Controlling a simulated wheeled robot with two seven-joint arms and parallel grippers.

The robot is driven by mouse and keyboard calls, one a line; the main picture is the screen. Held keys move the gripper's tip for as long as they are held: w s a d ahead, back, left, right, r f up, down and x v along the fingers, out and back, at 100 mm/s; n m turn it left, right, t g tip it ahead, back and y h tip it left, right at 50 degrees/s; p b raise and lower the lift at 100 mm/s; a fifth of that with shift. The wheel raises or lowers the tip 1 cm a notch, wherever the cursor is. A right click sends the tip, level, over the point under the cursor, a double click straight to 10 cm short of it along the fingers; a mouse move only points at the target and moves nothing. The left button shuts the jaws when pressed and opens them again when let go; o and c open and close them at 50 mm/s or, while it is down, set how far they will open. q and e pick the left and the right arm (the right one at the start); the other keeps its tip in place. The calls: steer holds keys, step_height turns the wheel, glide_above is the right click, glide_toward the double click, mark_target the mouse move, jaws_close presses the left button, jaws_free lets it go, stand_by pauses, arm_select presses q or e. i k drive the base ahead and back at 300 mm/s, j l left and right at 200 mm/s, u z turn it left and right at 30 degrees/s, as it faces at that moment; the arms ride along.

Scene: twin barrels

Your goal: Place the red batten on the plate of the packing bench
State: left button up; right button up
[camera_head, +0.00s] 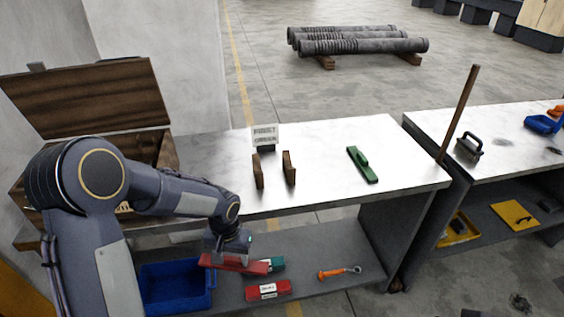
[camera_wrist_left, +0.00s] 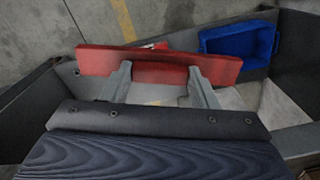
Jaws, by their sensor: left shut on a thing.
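The red batten (camera_head: 222,264) is a long red bar in the jaws of my left gripper (camera_head: 232,250), in front of the bench's front edge and below its top. In the left wrist view the batten (camera_wrist_left: 105,61) lies crosswise between the two grey fingers of my left gripper (camera_wrist_left: 158,76), which is shut on it. I cannot tell which part is the plate. My right gripper is not in view.
The lower shelf (camera_head: 330,250) holds a blue bin (camera_head: 178,284), a labelled red block (camera_head: 268,290) and an orange-handled tool (camera_head: 338,272). A wooden chest (camera_head: 85,100) with its lid up stands left. Another bench (camera_head: 500,130) is at right. The bench top between uprights and green piece is clear.

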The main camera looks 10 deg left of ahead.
mark_target(394, 160)
steer(key=i+l+z, duration=0.1)
steer(key=l+z, duration=0.25)
steer(key=i+l+z, duration=0.15)
steer(key=l+z, duration=0.15)
steer(key=i+l+z, duration=0.2)
steer(key=l+z, duration=0.15)
steer(key=l, duration=0.05)
